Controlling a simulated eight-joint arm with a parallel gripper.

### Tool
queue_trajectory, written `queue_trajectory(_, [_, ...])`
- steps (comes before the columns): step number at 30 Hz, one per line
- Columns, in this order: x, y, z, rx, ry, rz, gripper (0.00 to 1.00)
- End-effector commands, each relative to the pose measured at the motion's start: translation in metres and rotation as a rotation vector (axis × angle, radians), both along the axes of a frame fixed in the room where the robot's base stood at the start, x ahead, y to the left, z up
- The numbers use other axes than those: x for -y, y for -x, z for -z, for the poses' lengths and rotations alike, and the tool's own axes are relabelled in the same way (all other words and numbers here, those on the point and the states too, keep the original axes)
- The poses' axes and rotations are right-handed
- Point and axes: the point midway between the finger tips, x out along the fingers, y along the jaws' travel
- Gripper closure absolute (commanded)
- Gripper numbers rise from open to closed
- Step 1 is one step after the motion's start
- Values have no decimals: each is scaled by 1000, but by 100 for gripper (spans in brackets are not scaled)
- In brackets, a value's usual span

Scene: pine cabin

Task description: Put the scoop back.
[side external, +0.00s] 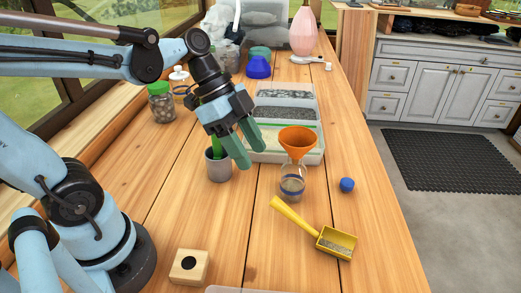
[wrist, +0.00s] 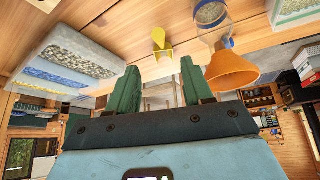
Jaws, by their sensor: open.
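The yellow scoop (side external: 336,243) lies on the wooden bench at the front right, its handle angled back and left toward the jar. Grey grainy material shows in its bowl. It also shows in the wrist view (wrist: 160,42), beyond the fingertips. My gripper (side external: 250,158) has green fingers and is open and empty, above the bench left of the orange funnel (side external: 298,139). It is apart from the scoop. Its fingers also show in the wrist view (wrist: 158,70). The funnel sits in the mouth of a clear jar (side external: 292,187) with layered material at its bottom.
A compartmented tray (side external: 318,152) of grey and pale grains stands behind the funnel. A grey cup (side external: 219,168) is beside my gripper. A blue cap (side external: 347,185) lies right of the jar. A wooden block (side external: 189,266) with a dark round hole stands front left. Bench between block and scoop is clear.

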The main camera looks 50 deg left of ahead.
Motion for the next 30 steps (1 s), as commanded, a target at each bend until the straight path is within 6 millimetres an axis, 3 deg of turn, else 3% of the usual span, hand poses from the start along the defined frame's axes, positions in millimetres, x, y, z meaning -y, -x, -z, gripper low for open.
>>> queue_trajectory(5, [-10,3,9,-32,-55,-227,50])
queue_trajectory(10, [-31,3,19,-23,-94,-616,50])
queue_trajectory(18, [-53,-2,20,72,-17,-1053,50])
queue_trajectory(30, [-58,-4,19,96,22,-1143,50])
